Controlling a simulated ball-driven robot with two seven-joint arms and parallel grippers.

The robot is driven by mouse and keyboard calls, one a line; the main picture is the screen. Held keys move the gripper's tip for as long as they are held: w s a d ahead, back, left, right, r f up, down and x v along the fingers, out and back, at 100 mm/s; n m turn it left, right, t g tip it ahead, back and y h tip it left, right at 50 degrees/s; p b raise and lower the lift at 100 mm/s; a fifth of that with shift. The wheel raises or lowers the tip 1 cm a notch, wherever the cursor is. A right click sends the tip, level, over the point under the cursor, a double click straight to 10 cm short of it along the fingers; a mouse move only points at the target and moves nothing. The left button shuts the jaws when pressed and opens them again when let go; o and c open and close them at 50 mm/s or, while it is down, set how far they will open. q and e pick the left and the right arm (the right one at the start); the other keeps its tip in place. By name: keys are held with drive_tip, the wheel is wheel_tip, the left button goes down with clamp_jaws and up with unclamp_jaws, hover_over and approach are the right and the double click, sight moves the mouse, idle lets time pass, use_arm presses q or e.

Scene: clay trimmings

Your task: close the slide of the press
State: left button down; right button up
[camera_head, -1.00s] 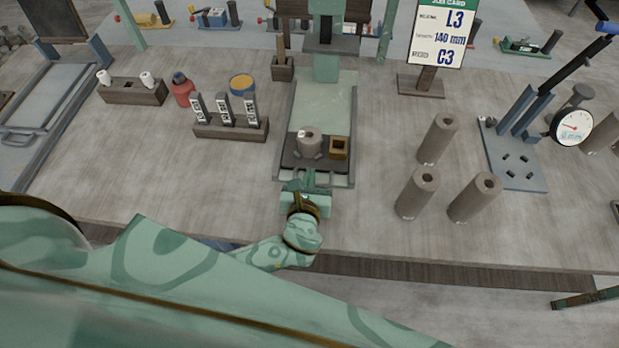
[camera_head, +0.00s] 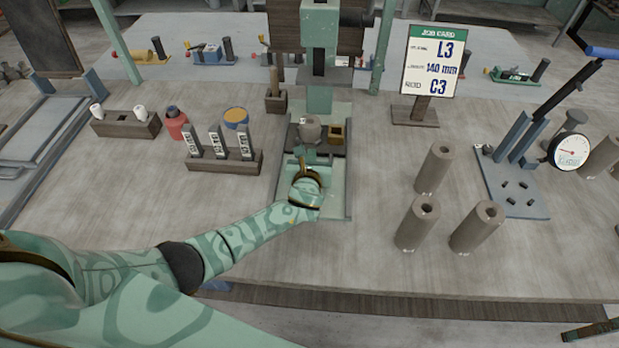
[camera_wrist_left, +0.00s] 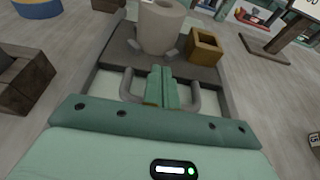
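The slide (camera_head: 295,141) of the press (camera_head: 319,98) is a dark plate on pale rails, below and in front of the press head. It carries a grey-brown clay cylinder (camera_head: 310,130) and a small brass square box (camera_head: 336,134). My left gripper (camera_head: 308,158) is at the slide's near edge. In the left wrist view its fingers (camera_wrist_left: 162,85) are together, across the slide's grey U-shaped handle (camera_wrist_left: 192,103). They hide the handle's middle, so I cannot tell whether they pinch it. My right gripper is not in view.
A rack of marked blocks (camera_head: 222,165) stands left of the rails. Several clay cylinders (camera_head: 419,222) stand to the right. A job card (camera_head: 432,62) and a dial gauge (camera_head: 569,151) are farther right. The bench in front of the rails is clear.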

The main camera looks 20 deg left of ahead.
sight(313, 141)
use_arm(q)
drive_tip(key=w, duration=0.2)
drive_tip(key=w+a+b, duration=0.1)
drive_tip(key=shift+w+f, duration=0.1)
drive_tip(key=shift+w, duration=0.25)
drive_tip(key=shift+w+a, duration=0.1)
drive_tip(key=shift+w, duration=0.05)
drive_tip(key=shift+r, duration=0.2)
